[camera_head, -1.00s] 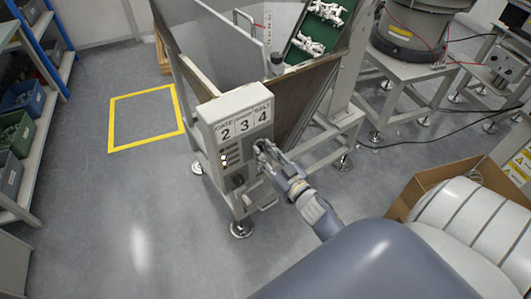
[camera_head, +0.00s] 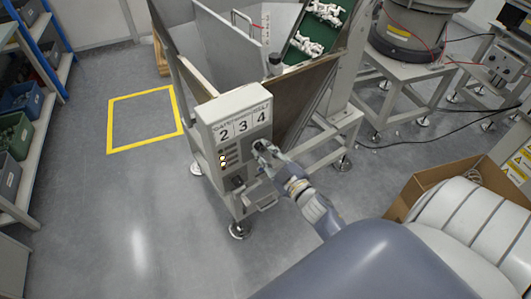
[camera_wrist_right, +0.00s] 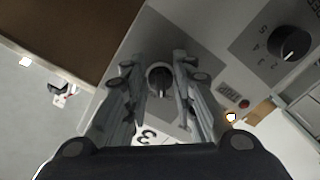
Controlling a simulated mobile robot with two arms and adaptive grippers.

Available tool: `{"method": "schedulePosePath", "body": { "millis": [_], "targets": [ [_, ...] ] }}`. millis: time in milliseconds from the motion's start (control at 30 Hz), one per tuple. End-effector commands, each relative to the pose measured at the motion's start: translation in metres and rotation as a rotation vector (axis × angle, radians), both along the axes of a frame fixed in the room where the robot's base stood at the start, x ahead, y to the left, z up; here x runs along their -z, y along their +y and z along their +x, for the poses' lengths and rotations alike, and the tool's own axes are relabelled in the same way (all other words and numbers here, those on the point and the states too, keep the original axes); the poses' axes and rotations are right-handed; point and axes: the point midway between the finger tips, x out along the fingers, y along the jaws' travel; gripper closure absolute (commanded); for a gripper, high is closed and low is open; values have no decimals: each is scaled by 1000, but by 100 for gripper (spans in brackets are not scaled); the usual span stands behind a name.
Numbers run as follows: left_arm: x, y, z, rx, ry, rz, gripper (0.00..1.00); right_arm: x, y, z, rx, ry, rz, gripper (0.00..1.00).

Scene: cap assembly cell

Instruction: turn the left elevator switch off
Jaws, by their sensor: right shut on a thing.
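A pale control box (camera_head: 213,116) with number labels 2, 3 and 4 is on the front of the feeder frame in the head view. My right gripper (camera_head: 259,147) reaches its face from the lower right. In the right wrist view, the two fingers of my right gripper (camera_wrist_right: 158,84) are closed around a round switch knob (camera_wrist_right: 160,74), one on each side. The fingers hide this knob in the head view. A second, black knob (camera_wrist_right: 290,42) with a numbered dial is to the right, apart from the fingers. My left gripper is not in view.
Small lamps, two of them lit (camera_head: 223,160), are at the left of the box face. A handle (camera_head: 265,204) is low on the frame. An open cardboard box (camera_head: 408,195) stands at the right. Grey floor (camera_head: 110,215) to the left is clear.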

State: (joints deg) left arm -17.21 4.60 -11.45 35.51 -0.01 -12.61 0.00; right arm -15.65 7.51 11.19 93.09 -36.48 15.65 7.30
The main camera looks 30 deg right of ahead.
Motion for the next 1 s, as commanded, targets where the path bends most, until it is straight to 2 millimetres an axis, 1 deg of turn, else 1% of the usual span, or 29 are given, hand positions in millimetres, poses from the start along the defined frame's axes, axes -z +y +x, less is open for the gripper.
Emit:
{"method": "schedulePosePath", "body": {
  "millis": [100,300,800,833,867,900,1000],
  "targets": [
    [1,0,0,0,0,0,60,0,0,0,-1,-1,-57,99],
    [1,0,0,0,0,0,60,-1,-1,0,-1,-2,-113,99],
    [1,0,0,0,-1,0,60,-1,-1,0,-1,-1,-133,99],
    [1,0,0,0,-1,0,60,-1,-1,0,-1,-1,-133,71],
    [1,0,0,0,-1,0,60,-1,-1,0,-1,0,-132,64],
    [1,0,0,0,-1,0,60,-1,-1,0,-1,0,-132,61],
    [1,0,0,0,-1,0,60,-1,-1,0,-1,0,-131,61]
  ]
}}
